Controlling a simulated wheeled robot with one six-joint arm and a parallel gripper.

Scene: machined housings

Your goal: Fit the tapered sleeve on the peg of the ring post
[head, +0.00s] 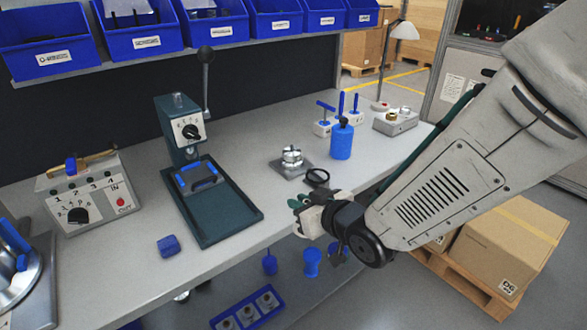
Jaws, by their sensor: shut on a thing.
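My gripper (298,204) has dark green fingertips and is above the bench's front edge, pointing left. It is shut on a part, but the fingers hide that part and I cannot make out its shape. No tapered sleeve can be picked out clearly. A shiny round metal piece (291,156) stands upright on a square grey plate on the bench, behind my gripper and apart from it. It may be the ring post; its peg is too small to tell. A grey block with a brass-coloured ring (394,121) sits farther back to the right.
A green lever press (200,175), a blue block (168,245) and a control box (88,192) are to the left. Blue bins (146,42) hang above. The bench between press and plate is clear.

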